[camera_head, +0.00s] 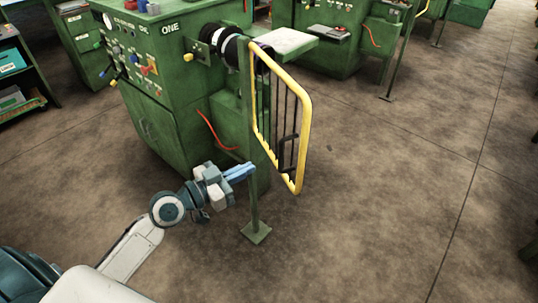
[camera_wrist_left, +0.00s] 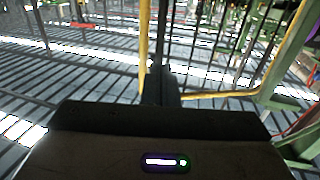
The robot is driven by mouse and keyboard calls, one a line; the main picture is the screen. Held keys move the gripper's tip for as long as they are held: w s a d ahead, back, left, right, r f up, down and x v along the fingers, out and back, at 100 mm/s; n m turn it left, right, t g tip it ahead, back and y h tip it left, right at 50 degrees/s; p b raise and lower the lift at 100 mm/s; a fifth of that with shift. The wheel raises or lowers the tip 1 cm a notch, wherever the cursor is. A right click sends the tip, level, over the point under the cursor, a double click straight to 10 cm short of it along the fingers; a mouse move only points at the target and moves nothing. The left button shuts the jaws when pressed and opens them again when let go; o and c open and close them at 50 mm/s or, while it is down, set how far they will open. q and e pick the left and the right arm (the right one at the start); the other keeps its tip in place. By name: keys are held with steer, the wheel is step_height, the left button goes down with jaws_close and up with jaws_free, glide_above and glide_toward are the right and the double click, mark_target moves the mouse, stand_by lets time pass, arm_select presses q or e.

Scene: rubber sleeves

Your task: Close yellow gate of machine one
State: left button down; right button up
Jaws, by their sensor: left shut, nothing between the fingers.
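The yellow gate (camera_head: 306,130) hangs on a green post (camera_head: 254,200) beside the green machine marked ONE (camera_head: 165,60). Its yellow frame has dark vertical bars and stands swung out from the machine, over open floor. My left gripper (camera_head: 250,168) is shut and empty, just left of the green post in the head view and low near the gate's bottom edge. In the left wrist view the shut fingers (camera_wrist_left: 160,82) point at yellow tubing (camera_wrist_left: 144,45). I cannot tell whether they touch it. My right gripper is not in view.
The post's square foot (camera_head: 256,233) rests on the brown floor. A light-topped green shelf (camera_head: 285,42) juts from the machine behind the gate. A dark rack (camera_head: 20,70) stands at the far left. The floor to the right of the gate is clear.

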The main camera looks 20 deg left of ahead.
arm_select(q)
steer(key=p+x, duration=0.3)
steer(key=x, duration=0.4)
steer(key=shift+w+d, duration=0.2)
